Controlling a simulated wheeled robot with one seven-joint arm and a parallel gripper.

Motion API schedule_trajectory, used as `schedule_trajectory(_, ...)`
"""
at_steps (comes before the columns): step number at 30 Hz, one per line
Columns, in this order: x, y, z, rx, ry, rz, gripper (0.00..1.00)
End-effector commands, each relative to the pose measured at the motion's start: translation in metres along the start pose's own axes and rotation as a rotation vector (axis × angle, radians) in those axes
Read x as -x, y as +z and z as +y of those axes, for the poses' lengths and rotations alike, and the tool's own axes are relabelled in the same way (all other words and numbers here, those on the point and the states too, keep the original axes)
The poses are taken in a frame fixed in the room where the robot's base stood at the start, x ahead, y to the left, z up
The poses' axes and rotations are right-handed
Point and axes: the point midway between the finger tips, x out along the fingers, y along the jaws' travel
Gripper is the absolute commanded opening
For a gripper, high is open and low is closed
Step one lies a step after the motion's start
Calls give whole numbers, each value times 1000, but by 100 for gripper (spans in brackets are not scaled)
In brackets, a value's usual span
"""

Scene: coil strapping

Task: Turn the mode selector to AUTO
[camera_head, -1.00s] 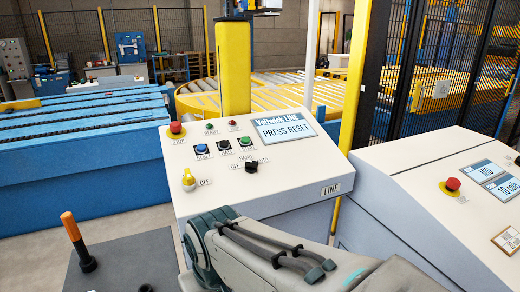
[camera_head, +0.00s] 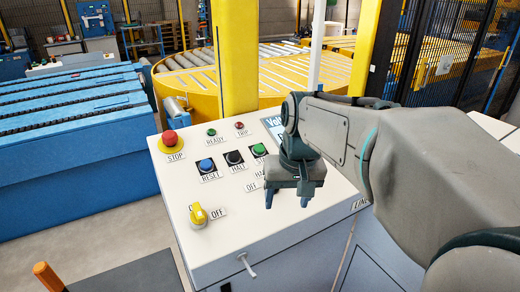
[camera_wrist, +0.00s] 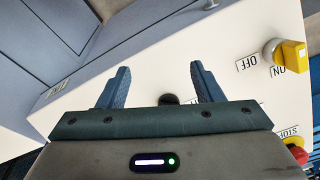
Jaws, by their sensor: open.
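The mode selector, a black knob (camera_wrist: 168,99), shows in the wrist view between my fingers, partly cut off by the gripper body. In the head view my gripper (camera_head: 287,203) hangs over the panel and hides the selector. The OFF label and part of the HAND label show left of the gripper; the AUTO label is hidden. My gripper also shows in the wrist view (camera_wrist: 158,88), with its fingers apart and empty. I cannot tell the knob's pointing direction or whether a finger touches it.
The white panel (camera_head: 235,240) also bears a red STOP button (camera_head: 170,141), blue RESET (camera_head: 206,166), black HALT (camera_head: 234,158) and green (camera_head: 259,150) buttons, and a yellow switch (camera_head: 198,214). My arm partly covers the screen (camera_head: 271,126).

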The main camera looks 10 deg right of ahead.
Motion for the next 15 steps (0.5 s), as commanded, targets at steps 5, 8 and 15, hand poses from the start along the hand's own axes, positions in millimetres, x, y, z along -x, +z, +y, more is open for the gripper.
schedule_trajectory(5, 54, -71, 5, -65, -48, -70, 60)
schedule_trajectory(8, 71, -97, 7, -82, -74, -97, 60)
schedule_trajectory(15, 84, -125, 8, -94, -107, -130, 60)
